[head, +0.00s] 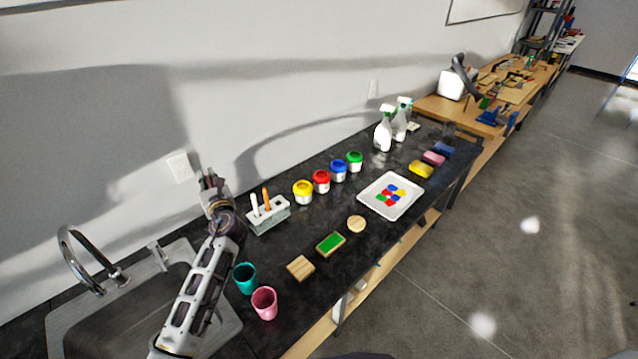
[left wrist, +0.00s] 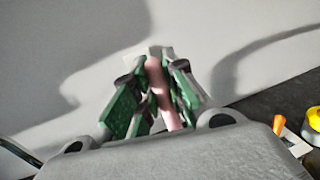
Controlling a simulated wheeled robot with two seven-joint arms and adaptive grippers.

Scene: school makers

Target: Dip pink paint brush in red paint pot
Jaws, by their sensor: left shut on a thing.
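My left gripper (head: 211,181) is raised above the back of the counter, left of the brush holder. In the left wrist view it is shut on a pink paint brush (left wrist: 159,85), held between the green-padded fingers (left wrist: 155,92). In the head view the brush is too small to make out. The red paint pot (head: 321,182) stands upright on the counter, between the yellow and blue pots, to the right of the gripper and apart from it. My right gripper does not show.
Yellow (head: 303,193), blue (head: 338,171) and green (head: 355,162) pots flank the red one. A paint tray (head: 378,207), cups (head: 264,303) and a sink (head: 90,313) are nearby.

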